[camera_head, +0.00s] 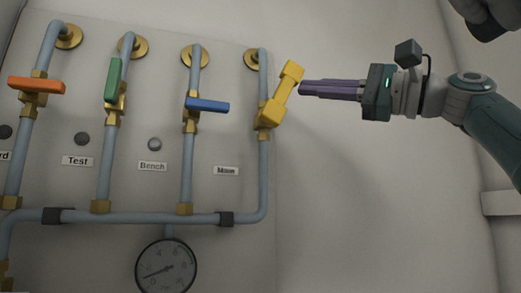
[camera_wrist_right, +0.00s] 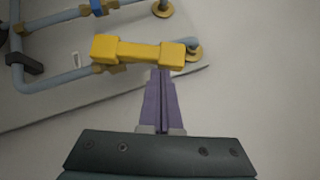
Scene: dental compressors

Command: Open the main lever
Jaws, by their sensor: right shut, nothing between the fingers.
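The yellow main lever (camera_head: 288,83) sits on the rightmost vertical pipe, above the "Main" label (camera_head: 226,171). It tilts up and to the right, away from the wall panel. In the right wrist view the lever (camera_wrist_right: 137,51) lies across the picture just beyond the fingertips. My right gripper (camera_head: 303,88) is shut, its purple fingers together and empty. Its tips are close beside the lever's outer end; I cannot tell whether they touch it. The gripper also shows in the right wrist view (camera_wrist_right: 160,75). My left gripper is not in view.
To the left are a blue lever (camera_head: 207,105) over "Bench", a green lever (camera_head: 113,80) over "Test" and an orange lever (camera_head: 37,86). A pressure gauge (camera_head: 166,267) hangs below the horizontal pipe (camera_head: 130,217).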

